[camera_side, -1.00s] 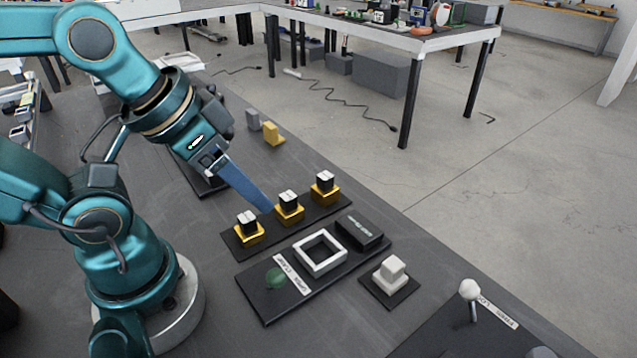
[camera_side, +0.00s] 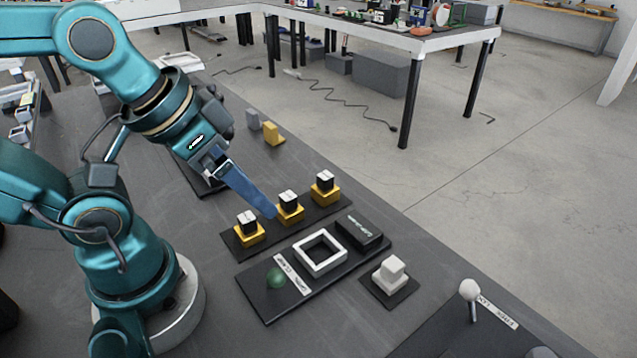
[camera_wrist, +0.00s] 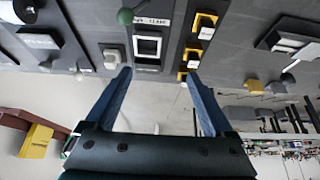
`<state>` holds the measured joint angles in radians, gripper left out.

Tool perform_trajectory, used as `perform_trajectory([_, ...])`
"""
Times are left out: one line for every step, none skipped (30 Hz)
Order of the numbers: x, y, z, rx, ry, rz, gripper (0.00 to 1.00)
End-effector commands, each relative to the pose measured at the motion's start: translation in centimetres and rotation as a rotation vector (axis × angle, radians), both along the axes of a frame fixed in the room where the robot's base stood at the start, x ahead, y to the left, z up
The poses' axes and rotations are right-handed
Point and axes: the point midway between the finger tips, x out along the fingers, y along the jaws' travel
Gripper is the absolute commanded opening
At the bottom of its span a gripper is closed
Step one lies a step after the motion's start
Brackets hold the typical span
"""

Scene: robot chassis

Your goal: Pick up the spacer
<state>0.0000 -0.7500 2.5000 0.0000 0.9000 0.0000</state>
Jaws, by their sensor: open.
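I cannot tell for certain which part is the spacer. Three black blocks with white tops sit on yellow bases on a dark strip: left block (camera_side: 247,220), middle block (camera_side: 288,200) and right block (camera_side: 324,182). A pale block (camera_side: 391,269) stands on a small dark pad at the right. My gripper (camera_side: 272,213) is above the bench, its blue fingers pointing down and right, overlapping in the side view, near the middle yellow base. In the wrist view, the gripper (camera_wrist: 157,76) shows its two fingers spread apart with nothing between them.
A dark plate (camera_side: 262,300) holds a white square frame (camera_side: 320,252), a green knob (camera_side: 275,278) and a black box (camera_side: 360,231). A grey block (camera_side: 253,119) and a yellow block (camera_side: 272,133) stand behind. A white-knobbed lever (camera_side: 469,290) stands front right.

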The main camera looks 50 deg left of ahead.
Motion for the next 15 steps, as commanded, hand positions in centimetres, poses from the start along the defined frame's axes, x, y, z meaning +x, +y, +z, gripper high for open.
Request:
perform_trajectory([0.0, 0.0, 0.0, 0.0, 0.0, 0.0, 0.88])
perform_trajectory([0.0, 0.0, 0.0, 0.0, 0.0, 0.0, 0.88])
perform_trajectory([0.0, 0.0, 0.0, 0.0, 0.0, 0.0, 0.88])
perform_trajectory([0.0, 0.0, 0.0, 0.0, 0.0, 0.0, 0.88])
perform_trajectory([0.0, 0.0, 0.0, 0.001, 0.0, -0.003, 0.88])
perform_trajectory([0.0, 0.0, 0.0, 0.006, 0.001, -0.011, 0.88])
perform_trajectory([0.0, 0.0, 0.1, 0.012, -0.003, -0.022, 0.88])
perform_trajectory([0.3, 0.0, 0.6, 0.019, -0.016, -0.035, 0.88])
perform_trajectory([0.8, 0.0, 1.0, 0.028, -0.02, -0.05, 0.88])
perform_trajectory([1.1, 0.1, 1.3, 0.035, -0.015, -0.059, 0.88])
perform_trajectory([1.5, 0.2, 1.4, 0.041, -0.008, -0.064, 0.88])
perform_trajectory([2.1, 0.4, 1.6, 0.049, 0.006, -0.07, 0.88])
perform_trajectory([2.6, 0.5, 1.7, 0.054, 0.019, -0.074, 0.88])
perform_trajectory([3.1, 0.7, 1.7, 0.059, 0.034, -0.077, 0.88])
perform_trajectory([3.8, 1.1, 1.7, 0.065, 0.055, -0.08, 0.88])
